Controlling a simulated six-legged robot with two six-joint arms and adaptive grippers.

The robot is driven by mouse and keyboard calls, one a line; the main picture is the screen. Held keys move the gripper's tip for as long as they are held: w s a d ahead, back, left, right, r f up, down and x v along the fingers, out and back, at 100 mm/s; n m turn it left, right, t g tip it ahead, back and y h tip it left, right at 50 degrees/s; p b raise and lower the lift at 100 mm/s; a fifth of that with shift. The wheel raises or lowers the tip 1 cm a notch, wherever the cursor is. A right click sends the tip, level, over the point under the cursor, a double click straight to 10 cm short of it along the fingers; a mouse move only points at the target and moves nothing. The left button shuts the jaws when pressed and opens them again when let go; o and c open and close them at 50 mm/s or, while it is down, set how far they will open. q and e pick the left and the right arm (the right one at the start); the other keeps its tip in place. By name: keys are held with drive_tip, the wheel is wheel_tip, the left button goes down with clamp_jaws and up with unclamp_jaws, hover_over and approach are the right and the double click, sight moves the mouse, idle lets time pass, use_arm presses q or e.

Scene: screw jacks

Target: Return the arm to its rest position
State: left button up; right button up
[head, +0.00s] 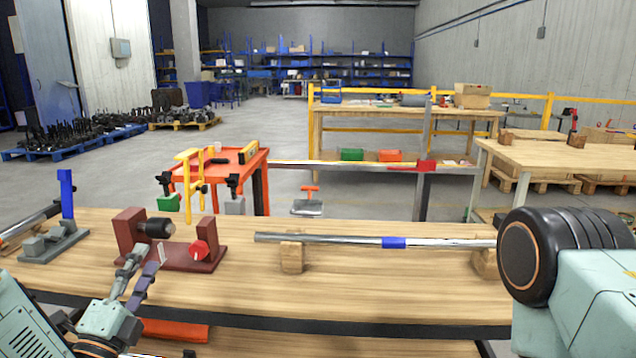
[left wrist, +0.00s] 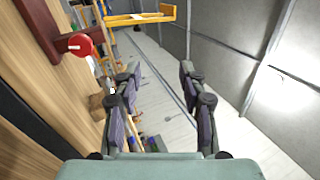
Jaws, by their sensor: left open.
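My left gripper (head: 143,262) shows at the lower left of the head view, its fingers pointing up in front of a dark red fixture (head: 190,262). The fixture stands on the wooden bench and bears a black cylinder (head: 160,228) and a red knob (head: 199,250). In the left wrist view the gripper (left wrist: 160,74) has its two fingers wide apart with nothing between them. The fixture's red knob (left wrist: 80,45) lies to the upper left there, apart from the fingers. A teal arm part of mine fills the right of the head view; its gripper is out of view.
A grey block with a blue upright (head: 67,195) stands at the bench's left. A metal bar (head: 340,239) with a blue band rests on wooden blocks (head: 291,257). Behind the bench (head: 400,295) are an orange cart (head: 258,170) and wooden tables (head: 400,112).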

use_arm(q)
drive_tip(key=s+d+f+n+g, duration=0.25)
drive_tip(key=f+n+g, duration=0.2)
drive_tip(key=f, duration=0.35)
drive_tip(key=s+d+f+n+g+y, duration=0.1)
drive_tip(key=s+f+n+g, duration=0.25)
drive_tip(key=f+n, duration=0.3)
drive_tip(key=s+d+f+n+g, duration=0.1)
drive_tip(key=s+f+n+g, duration=0.3)
drive_tip(key=f, duration=0.4)
drive_tip(key=s+d+f+n+g, duration=0.1)
drive_tip(key=s+f+n+g, duration=0.1)
drive_tip(key=s, duration=0.7)
drive_tip(key=s+d+f+n+g+y, duration=0.1)
drive_tip(key=s+f+g, duration=0.3)
drive_tip(key=s, duration=0.5)
drive_tip(key=s+d+f+n+g, duration=0.2)
drive_tip(key=s+f+g, duration=0.1)
drive_tip(key=s, duration=0.6)
drive_tip(key=shift+s+f+n+g, duration=0.3)
drive_tip(key=shift+n+g, duration=0.1)
drive_tip(key=shift+g, duration=0.2)
